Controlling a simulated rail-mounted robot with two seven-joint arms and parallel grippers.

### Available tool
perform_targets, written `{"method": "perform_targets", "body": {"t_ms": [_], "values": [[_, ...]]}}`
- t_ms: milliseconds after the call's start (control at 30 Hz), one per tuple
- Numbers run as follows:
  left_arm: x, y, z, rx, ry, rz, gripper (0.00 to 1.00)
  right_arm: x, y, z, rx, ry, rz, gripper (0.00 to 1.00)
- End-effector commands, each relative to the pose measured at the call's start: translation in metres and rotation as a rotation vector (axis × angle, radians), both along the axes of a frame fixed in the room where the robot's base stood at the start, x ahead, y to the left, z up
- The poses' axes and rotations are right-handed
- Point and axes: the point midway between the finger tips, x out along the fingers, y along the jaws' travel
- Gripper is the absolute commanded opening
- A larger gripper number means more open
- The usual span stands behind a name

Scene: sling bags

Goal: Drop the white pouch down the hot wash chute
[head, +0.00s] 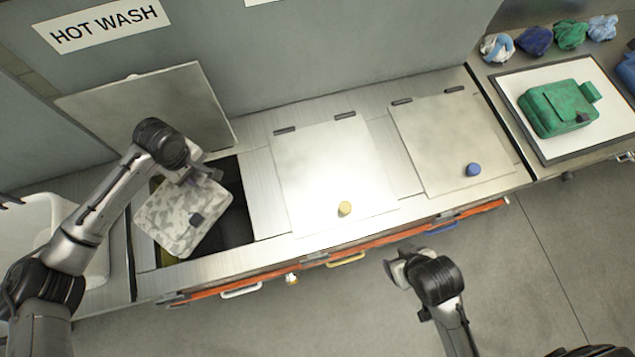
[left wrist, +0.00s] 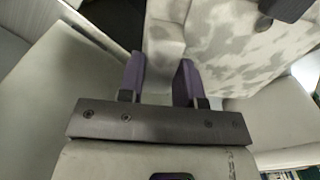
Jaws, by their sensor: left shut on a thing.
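The white pouch (head: 178,222) has grey mottled patches and a dark buckle. My left gripper (head: 203,178) is shut on its upper edge and holds it tilted over the hot wash chute opening (head: 236,218). The left wrist view shows the pouch (left wrist: 235,45) at the purple fingers of that gripper (left wrist: 160,70). The chute's lid (head: 165,105) stands open against the wall, below the HOT WASH sign (head: 102,24). The pouch hides much of the opening. My right gripper (head: 396,268) is in front of the counter, away from the pouch; its fingers are unclear.
Two closed lids, one with a yellow knob (head: 345,208) and one with a blue knob (head: 473,169), lie right of the opening. A green bag (head: 555,108) rests on a white tray (head: 510,85). Crumpled cloths (head: 535,41) lie behind it. A white bin (head: 35,213) stands at left.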

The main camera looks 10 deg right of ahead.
Motion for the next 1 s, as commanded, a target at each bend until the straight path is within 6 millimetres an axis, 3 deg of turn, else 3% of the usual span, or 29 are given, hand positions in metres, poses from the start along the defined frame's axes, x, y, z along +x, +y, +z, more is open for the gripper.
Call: {"method": "perform_targets", "body": {"t_ms": [300,633,767,1000], "values": [[0.000,0.000,0.000,-0.001,-0.001,0.000,0.61,0.000,-0.001,0.000,-0.002,0.000,0.001,0.69],[0.000,0.000,0.004,-0.001,-0.001,0.000,0.62,0.000,0.001,0.001,0.005,0.000,-0.004,0.69],[0.001,0.000,0.021,-0.001,-0.004,-0.001,0.62,0.000,0.002,0.003,0.007,0.000,-0.005,0.69],[0.001,0.000,0.069,-0.002,-0.004,-0.002,0.62,0.000,0.002,0.008,0.008,-0.001,-0.006,0.69]]}}
